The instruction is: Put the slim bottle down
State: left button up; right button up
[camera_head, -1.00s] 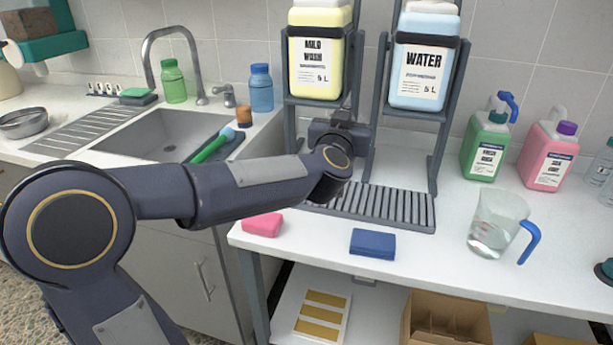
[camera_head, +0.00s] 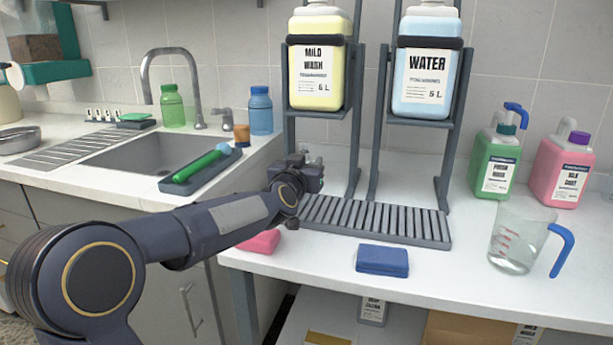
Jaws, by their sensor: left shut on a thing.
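My left gripper (camera_head: 308,172) is above the counter, at the back left of the slatted drip tray (camera_head: 420,228) and by the left leg of the mild wash stand. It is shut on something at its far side. That thing is almost wholly hidden behind the gripper and wrist, and I take it to be the slim bottle. I cannot tell whether its base touches the counter. My right gripper is not in view.
Mild wash (camera_head: 317,70) and water (camera_head: 424,75) containers sit in tall stands. A pink sponge (camera_head: 262,242) and a blue sponge (camera_head: 382,260) lie in front. A jug (camera_head: 515,245) and green (camera_head: 494,165) and pink (camera_head: 563,172) jugs stand right. The sink (camera_head: 150,150) is left.

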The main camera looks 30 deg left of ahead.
pick_arm(q)
jog(key=shift+f, duration=0.2)
jog(key=shift+f, duration=0.15)
jog(key=o, duration=1)
jog(key=shift+c, duration=0.2)
jog(key=shift+r, duration=0.2)
jog(key=p+v, duration=0.3)
jog(key=v, duration=0.9)
jog(key=shift+s+f, duration=0.1)
jog(key=shift+f, duration=0.05)
